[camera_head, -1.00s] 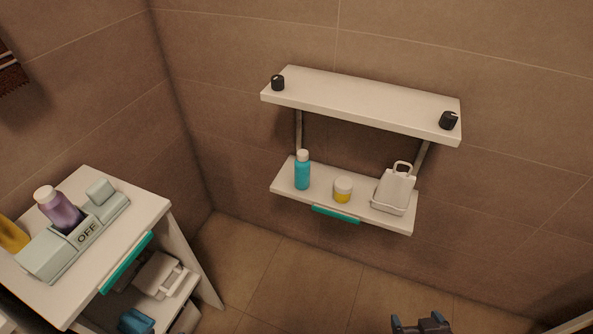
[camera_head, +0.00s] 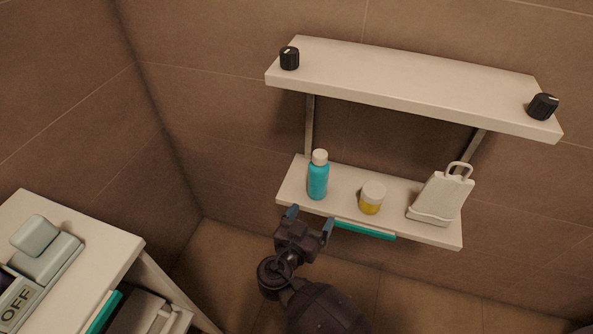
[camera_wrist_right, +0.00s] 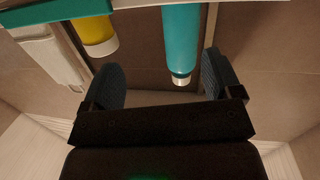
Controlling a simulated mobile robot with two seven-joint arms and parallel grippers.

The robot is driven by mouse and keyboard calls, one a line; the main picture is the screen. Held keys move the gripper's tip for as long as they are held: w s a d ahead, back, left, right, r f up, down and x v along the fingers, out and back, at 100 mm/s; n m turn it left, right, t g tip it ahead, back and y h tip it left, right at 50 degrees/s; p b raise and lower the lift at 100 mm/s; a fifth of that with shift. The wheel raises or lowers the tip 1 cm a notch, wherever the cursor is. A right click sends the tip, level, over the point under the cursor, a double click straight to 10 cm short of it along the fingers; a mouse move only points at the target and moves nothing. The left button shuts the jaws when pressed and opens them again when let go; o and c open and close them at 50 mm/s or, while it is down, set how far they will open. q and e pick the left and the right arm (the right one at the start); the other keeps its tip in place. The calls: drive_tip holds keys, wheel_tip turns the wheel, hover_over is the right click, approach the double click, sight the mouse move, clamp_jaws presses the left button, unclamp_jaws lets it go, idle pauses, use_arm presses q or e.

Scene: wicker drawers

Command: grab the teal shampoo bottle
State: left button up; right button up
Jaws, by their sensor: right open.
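The teal shampoo bottle (camera_head: 318,181) with a white cap stands upright on the left part of the lower white shelf (camera_head: 291,190). In the right wrist view the bottle (camera_wrist_right: 181,40) hangs into the picture from the top, cap downward, near the line of the right finger. My right gripper (camera_head: 309,222) is open and empty, in front of the shelf edge and just below the bottle in the head view. Its fingers also show in the right wrist view (camera_wrist_right: 160,82), apart, with no visible contact with the bottle. My left gripper is not in view.
A yellow jar with a white lid (camera_head: 371,198) and a white bag-shaped holder (camera_head: 441,196) stand right of the bottle. An upper shelf (camera_head: 400,84) with black knobs is above. A teal strip (camera_head: 364,230) runs along the lower shelf's front. A white cabinet (camera_head: 95,232) is at left.

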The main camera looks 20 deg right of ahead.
sight(313, 187)
drive_tip(key=shift+m+t+h, duration=0.3)
drive_tip(key=shift+m+t, duration=0.1)
drive_tip(key=w, duration=0.2)
drive_tip(key=w+d+r, duration=0.1)
drive_tip(key=w, duration=0.2)
drive_tip(key=shift+w+d+r, duration=0.15)
drive_tip(key=shift+w+d, duration=0.1)
drive_tip(key=shift+w, duration=0.05)
drive_tip(key=shift+x, duration=2.75)
drive_tip(key=shift+w+a, duration=0.1)
drive_tip(key=shift+a, duration=0.05)
drive_tip(key=c, duration=1.4)
